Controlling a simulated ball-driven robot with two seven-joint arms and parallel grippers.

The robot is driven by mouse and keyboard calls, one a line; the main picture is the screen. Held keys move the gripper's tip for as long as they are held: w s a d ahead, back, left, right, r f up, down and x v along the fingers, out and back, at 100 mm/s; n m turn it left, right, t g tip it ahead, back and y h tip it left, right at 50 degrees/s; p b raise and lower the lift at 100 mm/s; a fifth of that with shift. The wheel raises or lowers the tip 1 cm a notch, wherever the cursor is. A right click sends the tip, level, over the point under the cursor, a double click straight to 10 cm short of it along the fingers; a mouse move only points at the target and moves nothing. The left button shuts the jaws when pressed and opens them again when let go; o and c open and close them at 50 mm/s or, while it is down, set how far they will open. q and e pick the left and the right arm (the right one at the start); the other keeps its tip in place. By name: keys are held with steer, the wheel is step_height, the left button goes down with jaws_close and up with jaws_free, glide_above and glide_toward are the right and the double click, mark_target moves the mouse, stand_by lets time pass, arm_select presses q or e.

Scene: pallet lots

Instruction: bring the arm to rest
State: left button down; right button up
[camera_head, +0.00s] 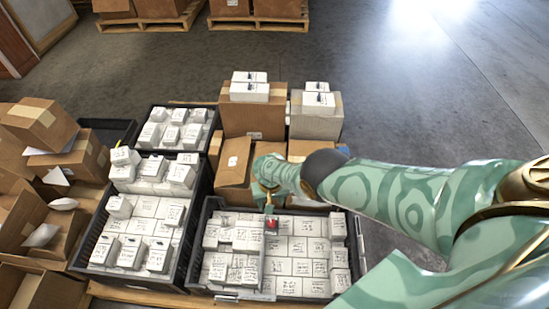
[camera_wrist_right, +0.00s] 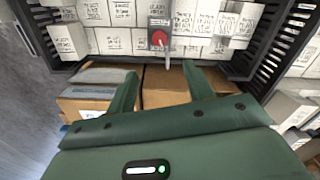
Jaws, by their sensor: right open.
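My right arm (camera_head: 400,200) reaches in from the right over the crates. Its gripper (camera_head: 269,205) hangs above the back edge of the front right black crate (camera_head: 195,245). In the right wrist view the gripper (camera_wrist_right: 160,78) has its two green fingers apart, with nothing between them. A small grey item with a red round top (camera_head: 272,224) sits among white labelled boxes in that crate. It also shows in the right wrist view (camera_wrist_right: 160,38), beyond the fingertips and apart from them. My left gripper is not in view.
Black crates of white boxes stand at the left (camera_head: 77,262) and behind it (camera_head: 146,130). More open cartons (camera_head: 40,122) crowd the far left. The floor (camera_head: 420,110) at the back right is clear.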

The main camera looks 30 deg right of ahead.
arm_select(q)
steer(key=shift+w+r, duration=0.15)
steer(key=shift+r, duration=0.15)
arm_select(e)
steer(key=shift+r, duration=0.45)
steer(key=w+r+n+t, duration=0.2)
steer(key=w, duration=0.3)
steer(key=s+f+n+t+p, duration=0.1)
steer(key=s+f+n+p, duration=0.2)
steer(key=s, duration=0.7)
steer(key=s+f+n+t+p, duration=0.1)
steer(key=s+f+n+p, duration=0.2)
steer(key=s, duration=0.7)
arm_select(q)
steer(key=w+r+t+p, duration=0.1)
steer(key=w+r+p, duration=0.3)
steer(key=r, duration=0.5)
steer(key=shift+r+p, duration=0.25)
steer(key=shift+p, duration=0.1)
arm_select(e)
steer(key=s+f+g, duration=0.1)
steer(key=s+g, duration=0.3)
steer(key=s, duration=3.4)
steer(key=shift+s, duration=0.25)
